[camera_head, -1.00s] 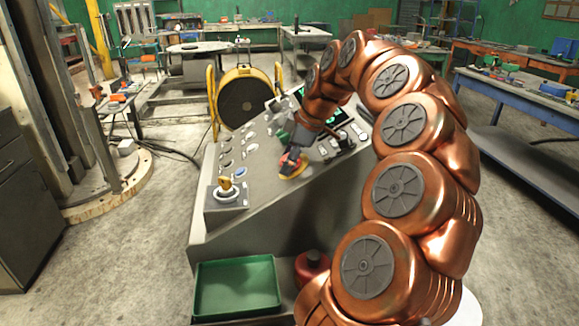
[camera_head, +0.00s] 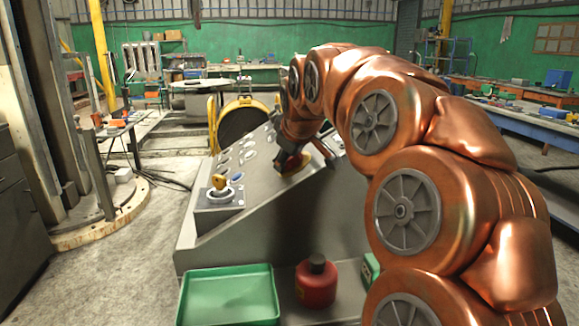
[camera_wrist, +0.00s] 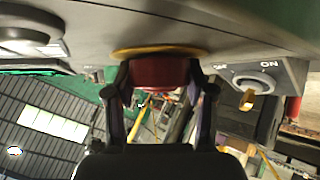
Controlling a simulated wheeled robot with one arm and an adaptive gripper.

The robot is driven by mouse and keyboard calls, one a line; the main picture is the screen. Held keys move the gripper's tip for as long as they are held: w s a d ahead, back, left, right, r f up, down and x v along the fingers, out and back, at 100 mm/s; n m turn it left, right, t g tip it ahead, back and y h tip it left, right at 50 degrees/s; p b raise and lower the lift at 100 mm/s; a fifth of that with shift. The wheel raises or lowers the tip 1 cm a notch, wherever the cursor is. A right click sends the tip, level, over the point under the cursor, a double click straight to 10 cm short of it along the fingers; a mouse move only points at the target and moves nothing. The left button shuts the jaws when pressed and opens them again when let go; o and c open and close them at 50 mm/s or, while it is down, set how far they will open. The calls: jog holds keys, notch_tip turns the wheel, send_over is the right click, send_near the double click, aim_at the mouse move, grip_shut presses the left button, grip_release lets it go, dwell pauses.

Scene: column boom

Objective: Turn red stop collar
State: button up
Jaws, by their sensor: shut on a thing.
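The red stop collar (camera_wrist: 160,72) sits on a yellow ring (camera_wrist: 158,52) on the sloped grey console panel. My gripper (camera_wrist: 160,92) is shut on the collar, with one finger on each side of it in the wrist view. In the head view my gripper (camera_head: 290,160) is at the lower part of the panel, and the yellow ring (camera_head: 296,168) shows beneath it. The collar is mostly hidden there by my gripper.
A yellow key switch (camera_head: 220,184) on a grey box stands left on the console. A green tray (camera_head: 230,296) and a red can (camera_head: 316,284) are at the console's foot. A yellow-framed cable reel (camera_head: 240,118) stands behind.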

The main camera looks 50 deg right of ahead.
jog(key=shift+f+h, duration=0.1)
jog(key=shift+h, duration=0.2)
jog(key=o, duration=1.2)
jog(key=shift+r, duration=0.2)
jog(key=v, duration=1.2)
jog(key=shift+s+f, duration=0.1)
jog(key=shift+f, duration=0.05)
